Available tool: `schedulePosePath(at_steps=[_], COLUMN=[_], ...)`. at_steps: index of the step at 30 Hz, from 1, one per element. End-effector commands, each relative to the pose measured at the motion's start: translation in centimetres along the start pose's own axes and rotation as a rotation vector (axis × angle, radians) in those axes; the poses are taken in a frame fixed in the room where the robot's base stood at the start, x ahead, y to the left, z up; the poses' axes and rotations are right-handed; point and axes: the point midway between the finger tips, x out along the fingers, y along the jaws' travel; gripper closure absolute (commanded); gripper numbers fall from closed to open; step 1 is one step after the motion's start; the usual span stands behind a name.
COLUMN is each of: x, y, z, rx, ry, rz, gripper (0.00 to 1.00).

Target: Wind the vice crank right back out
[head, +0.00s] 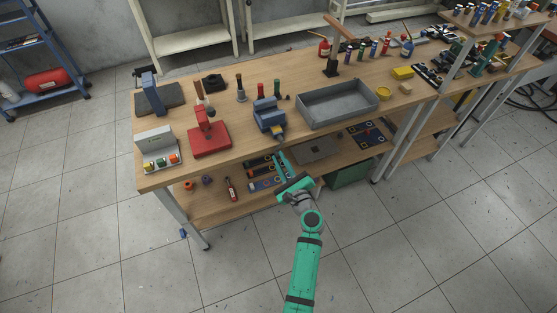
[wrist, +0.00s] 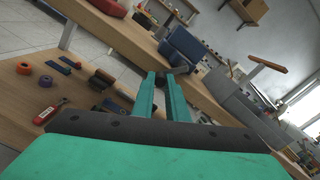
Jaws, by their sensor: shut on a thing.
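The blue vice (head: 268,115) stands near the front edge of the workbench, left of the grey tray. It also shows in the wrist view (wrist: 186,46), just beyond my fingertips. My gripper (head: 279,154) reaches up to the vice's front from the near side, off the bench edge. In the wrist view its two green fingers (wrist: 166,78) are closed around a small dark part in front of the vice, which I take to be the crank. Most of the crank is hidden between the fingers, so its angle cannot be told.
A grey tray (head: 304,112) stands right of the vice, and a red press (head: 209,145) stands to its left. A lower shelf (head: 215,208) holding tools and small parts lies below my gripper. A push-button box (head: 157,150) stands at the bench's left end.

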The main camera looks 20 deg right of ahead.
Motion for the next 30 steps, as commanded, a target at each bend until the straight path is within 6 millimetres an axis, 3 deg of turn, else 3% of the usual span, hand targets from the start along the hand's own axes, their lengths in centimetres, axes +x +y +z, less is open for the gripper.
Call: schedulePosePath(at_steps=[30], x=[0.0], y=[-3.1], z=[-2.7], rx=[-0.964], ry=[0.001], rz=[0.001], gripper=[1.00])
